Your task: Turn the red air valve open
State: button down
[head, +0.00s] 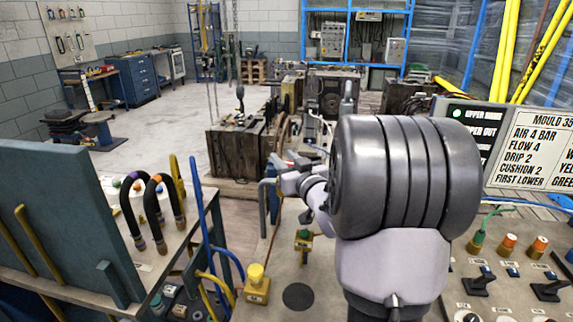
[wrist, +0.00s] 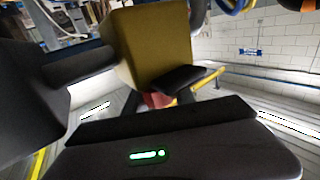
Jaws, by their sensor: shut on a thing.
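In the wrist view, a small patch of red, which I take to be the red air valve (wrist: 157,100), shows low between my dark fingers, beneath a yellow-olive block (wrist: 158,48). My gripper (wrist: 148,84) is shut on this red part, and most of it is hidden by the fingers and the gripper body. In the head view my gripper (head: 284,176) is at the end of my outstretched arm, left of the large grey joint, near a grey bent pipe. I cannot make out the valve clearly there. How far it is turned cannot be told.
A bench with black hoses (head: 155,205) and an upright blue-grey panel (head: 50,225) stands at left. A yellow knob (head: 256,275) sits on the near surface. A switch panel (head: 510,290) and a sign (head: 535,150) are at right. Open floor (head: 165,105) lies behind.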

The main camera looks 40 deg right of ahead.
jog(key=shift+a+r+n+t+y, duration=0.15)
jog(key=shift+n+y, duration=0.35)
jog(key=shift+y, duration=0.25)
jog(key=shift+a+f+n+t+y, duration=0.15)
jog(key=shift+n+y, duration=0.35)
jog(key=shift+y, duration=0.25)
jog(key=shift+r, duration=0.1)
jog(key=c, duration=1)
grip_release()
jog(key=shift+w, duration=0.1)
jog(key=shift+c, duration=0.2)
jog(key=s+a+p, duration=0.1)
jog(key=s+p, duration=0.3)
jog(key=s, duration=1.3)
jog(key=shift+s+p, duration=0.2)
jog(key=shift+p, duration=0.1)
